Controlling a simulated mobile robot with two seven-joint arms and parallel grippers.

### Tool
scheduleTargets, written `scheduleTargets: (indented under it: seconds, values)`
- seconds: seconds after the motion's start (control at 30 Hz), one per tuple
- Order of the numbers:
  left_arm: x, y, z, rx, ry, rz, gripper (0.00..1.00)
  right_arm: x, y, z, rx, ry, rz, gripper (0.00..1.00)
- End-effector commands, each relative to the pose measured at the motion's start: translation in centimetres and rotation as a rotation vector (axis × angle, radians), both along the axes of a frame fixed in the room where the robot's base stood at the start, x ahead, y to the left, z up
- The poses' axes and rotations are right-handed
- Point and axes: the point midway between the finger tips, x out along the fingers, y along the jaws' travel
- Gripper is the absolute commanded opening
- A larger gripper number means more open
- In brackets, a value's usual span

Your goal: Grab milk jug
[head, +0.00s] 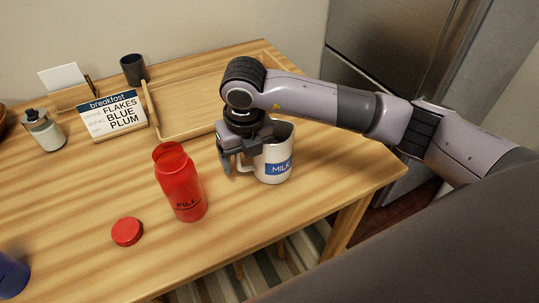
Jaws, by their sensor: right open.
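The milk jug (275,162) is a white pitcher with a blue MILK label. It stands upright on the wooden table near its right part, with its handle toward the left. My right gripper (231,165) is at the handle side of the jug, pointing down, with its fingers open around or beside the handle; I cannot tell exactly which. The wrist hides part of the jug's rim and upper left side. My left gripper is not in view.
A red bottle (181,185) without a lid stands left of the jug, and a red cap (127,231) lies near it. A breakfast sign (113,112), a wooden tray (190,125), a dark cup (133,69) and a glass jar (44,132) are behind. A blue object (12,275) is front left.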

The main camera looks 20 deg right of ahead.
Motion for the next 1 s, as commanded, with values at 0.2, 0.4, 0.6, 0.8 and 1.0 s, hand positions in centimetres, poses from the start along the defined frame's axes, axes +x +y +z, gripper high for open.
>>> scheduleTargets:
  seconds: [0.2,0.4,0.6,0.8,1.0]
  values:
    - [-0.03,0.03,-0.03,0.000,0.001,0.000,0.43,0.06,0.03,-0.29,0.001,-0.001,0.001,0.76]
    - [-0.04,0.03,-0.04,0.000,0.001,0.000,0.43,0.06,0.03,-0.26,0.001,-0.001,0.001,0.27]
    - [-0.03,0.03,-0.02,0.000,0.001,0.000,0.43,0.13,0.05,-0.10,0.002,-0.004,0.001,0.00]
    - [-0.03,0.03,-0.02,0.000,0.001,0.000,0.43,0.13,0.05,-0.04,0.002,-0.004,0.001,0.00]
    - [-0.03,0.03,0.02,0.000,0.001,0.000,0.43,0.15,0.05,0.50,0.002,-0.005,0.000,0.00]
